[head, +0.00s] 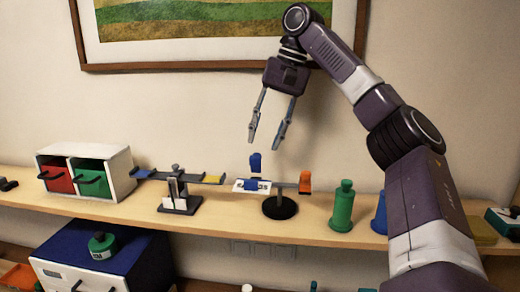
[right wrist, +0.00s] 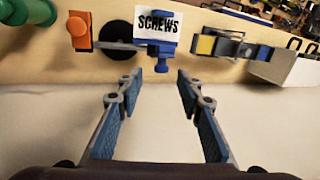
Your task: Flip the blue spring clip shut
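The blue spring clip (head: 255,163) sits on a small stand with a round black base (head: 280,208) on the shelf. Its blue lever stands upright in the head view, above a white label card (head: 239,185). In the right wrist view the clip (right wrist: 163,48) shows behind the card, which reads SCREWS (right wrist: 158,23). My right gripper (head: 264,142) is open and empty, pointing down just above the clip, apart from it. Its two fingers (right wrist: 159,76) are spread in the right wrist view, with the clip ahead between them. My left gripper is not in view.
An orange clip (head: 305,182) is at the right end of the same stand's bar. A second stand (head: 177,190) is to the left, beside a white drawer box (head: 118,160). Green (head: 343,208) and blue (head: 380,215) bottles stand to the right. The wall is close behind.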

